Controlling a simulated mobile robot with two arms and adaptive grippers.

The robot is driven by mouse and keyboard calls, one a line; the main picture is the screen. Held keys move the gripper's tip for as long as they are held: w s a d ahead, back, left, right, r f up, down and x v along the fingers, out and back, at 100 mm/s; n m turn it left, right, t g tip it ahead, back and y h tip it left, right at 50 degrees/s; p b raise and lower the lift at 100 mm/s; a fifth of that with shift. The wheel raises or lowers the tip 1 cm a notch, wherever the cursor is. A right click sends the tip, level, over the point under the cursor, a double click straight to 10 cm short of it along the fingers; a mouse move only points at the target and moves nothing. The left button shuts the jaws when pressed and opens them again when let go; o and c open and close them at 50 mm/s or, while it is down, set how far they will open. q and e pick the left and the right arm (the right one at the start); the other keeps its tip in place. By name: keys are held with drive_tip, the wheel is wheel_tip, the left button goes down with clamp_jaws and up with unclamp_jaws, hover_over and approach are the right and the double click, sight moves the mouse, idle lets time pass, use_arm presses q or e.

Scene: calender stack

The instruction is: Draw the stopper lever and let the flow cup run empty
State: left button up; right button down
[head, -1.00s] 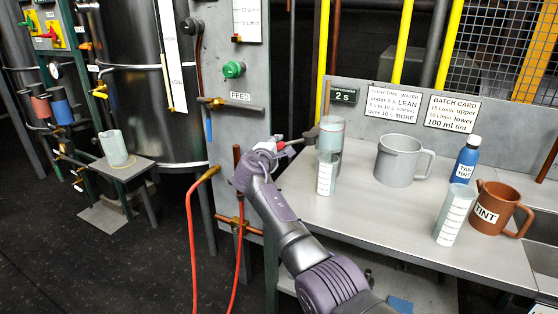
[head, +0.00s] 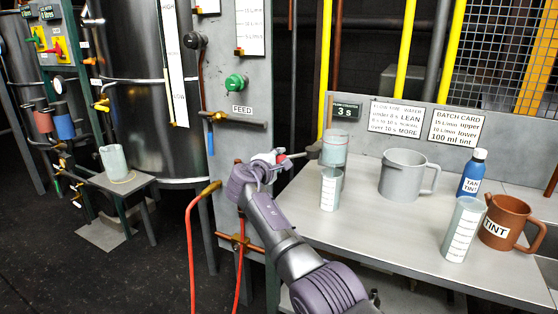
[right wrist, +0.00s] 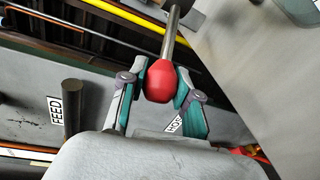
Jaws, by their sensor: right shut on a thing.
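The flow cup (head: 334,146) is a clear cup with pale liquid in it, at the left end of the bench. The stopper lever is a grey rod ending in a red knob (right wrist: 160,82); in the head view it runs from my right gripper (head: 277,160) toward the cup. In the right wrist view my right gripper (right wrist: 160,90) is shut on the knob, one finger on each side. A clear graduated beaker (head: 329,190) stands by the cup, partly in front of what is below it. A run counter (head: 345,111) reads 3 s. My left gripper is out of view.
On the bench (head: 385,225) stand a grey jug (head: 400,173), a blue tint bottle (head: 470,174), a graduated cylinder (head: 463,228) and a brown TINT jug (head: 508,222). The FEED panel (head: 241,112) with pipes stands left of my right arm.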

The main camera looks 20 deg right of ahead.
drive_tip(key=shift+f, duration=0.2)
drive_tip(key=c, duration=0.8)
unclamp_jaws()
drive_tip(key=shift+r, duration=0.1)
drive_tip(key=shift+a, duration=0.1)
drive_tip(key=v, duration=1.2)
drive_tip(key=shift+w, duration=0.1)
idle(4.2)
